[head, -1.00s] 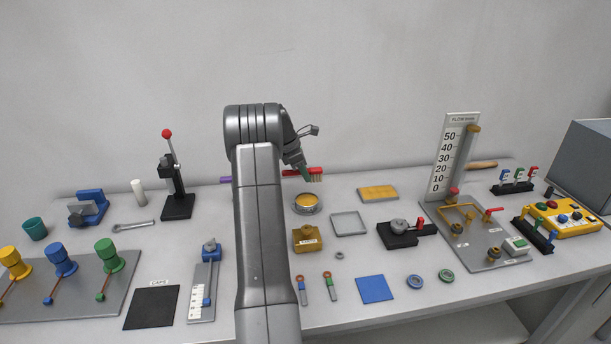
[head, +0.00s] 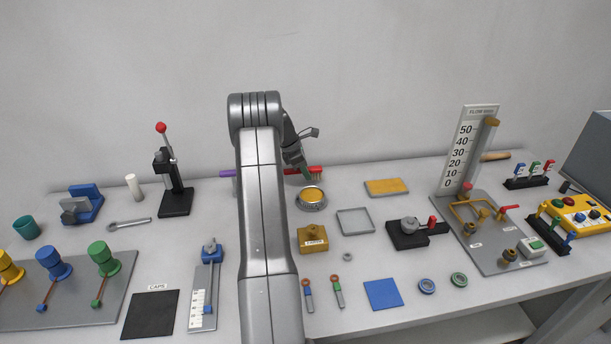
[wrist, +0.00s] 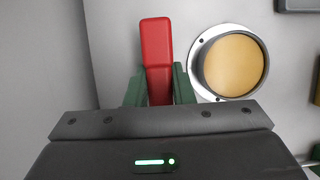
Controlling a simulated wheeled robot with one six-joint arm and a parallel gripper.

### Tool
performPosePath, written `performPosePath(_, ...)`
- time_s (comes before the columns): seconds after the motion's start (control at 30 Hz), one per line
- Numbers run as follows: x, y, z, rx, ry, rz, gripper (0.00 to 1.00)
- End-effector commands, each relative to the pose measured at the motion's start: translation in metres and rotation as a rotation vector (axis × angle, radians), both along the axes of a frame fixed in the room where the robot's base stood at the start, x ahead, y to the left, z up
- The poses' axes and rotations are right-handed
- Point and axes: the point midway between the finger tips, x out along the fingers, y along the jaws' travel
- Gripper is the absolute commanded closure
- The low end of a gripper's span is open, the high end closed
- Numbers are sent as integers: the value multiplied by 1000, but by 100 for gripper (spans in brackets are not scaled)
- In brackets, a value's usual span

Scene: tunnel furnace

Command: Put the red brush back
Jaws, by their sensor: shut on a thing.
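The red brush (head: 316,170) is at the back of the bench, right of my upright arm, with tan bristles below its right end. In the wrist view its red handle (wrist: 156,42) runs up the picture from between two green fingers. My gripper (wrist: 159,88) is shut on the handle; in the head view its fingertips (head: 306,172) are at the brush's left part. A round yellow dish with a metal rim (head: 312,209) is just in front of the brush. I cannot tell whether the brush touches the bench.
A purple object (head: 227,173) shows left of my arm, partly hidden by it. A black press with a red knob (head: 174,200) stands further left. A yellow plate (head: 386,187) and a grey square frame (head: 355,234) lie to the right. The wall is close behind.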

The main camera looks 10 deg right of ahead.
Motion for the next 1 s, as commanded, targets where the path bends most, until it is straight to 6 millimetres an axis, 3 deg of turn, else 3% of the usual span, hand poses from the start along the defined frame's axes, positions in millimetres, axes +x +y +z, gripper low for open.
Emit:
performPosePath(0.17,0,0,-22,0,1,1,97)
performPosePath(0.47,0,0,-26,0,0,0,97)
performPosePath(0.5,0,0,-26,0,0,0,76)
performPosePath(0.6,0,0,-26,0,0,0,57)
performPosePath(1.0,1,2,-18,0,-2,1,57)
